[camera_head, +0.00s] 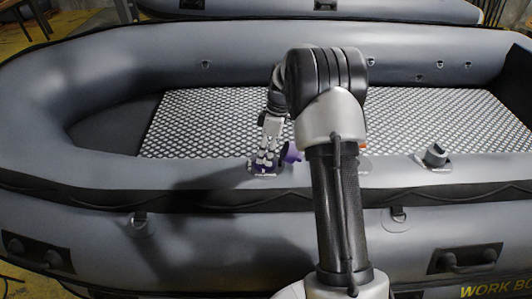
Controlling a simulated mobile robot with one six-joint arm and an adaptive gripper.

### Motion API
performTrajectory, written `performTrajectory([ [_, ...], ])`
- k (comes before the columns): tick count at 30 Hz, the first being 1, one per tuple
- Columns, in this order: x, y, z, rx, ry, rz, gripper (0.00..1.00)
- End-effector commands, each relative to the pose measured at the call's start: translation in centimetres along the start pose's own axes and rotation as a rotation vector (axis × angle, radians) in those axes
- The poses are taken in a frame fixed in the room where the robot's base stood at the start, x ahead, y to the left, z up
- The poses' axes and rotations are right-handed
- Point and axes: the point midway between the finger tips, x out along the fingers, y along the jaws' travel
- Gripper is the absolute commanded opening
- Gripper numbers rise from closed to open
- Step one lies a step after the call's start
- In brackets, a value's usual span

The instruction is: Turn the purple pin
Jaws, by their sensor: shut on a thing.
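The purple pin (291,153) shows as a small purple piece on the top of the near tube of the grey inflatable boat (130,180). It sits at a round base patch and is partly hidden by my gripper and arm. My gripper (265,163) points down at the pin from above and is shut on it, with its fingertips low over the patch. The exact grip and the pin's turn angle are too small to tell.
A grey fitting (435,156) stands on the near tube to the right. An orange piece (362,146) shows just right of my arm. The boat's patterned floor (210,120) lies behind the near tube. Another boat (400,9) is at the back.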

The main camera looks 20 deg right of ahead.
Motion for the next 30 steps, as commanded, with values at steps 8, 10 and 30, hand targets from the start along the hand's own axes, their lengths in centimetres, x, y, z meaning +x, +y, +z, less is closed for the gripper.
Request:
performTrajectory([
  [8,-0.07,0.12,0.03,-0.135,0.001,-0.026,0.05],
  [10,-0.07,0.14,0.03,-0.154,0.0,-0.029,0.05],
  [30,-0.09,0.15,0.04,-0.189,0.0,-0.035,0.34],
])
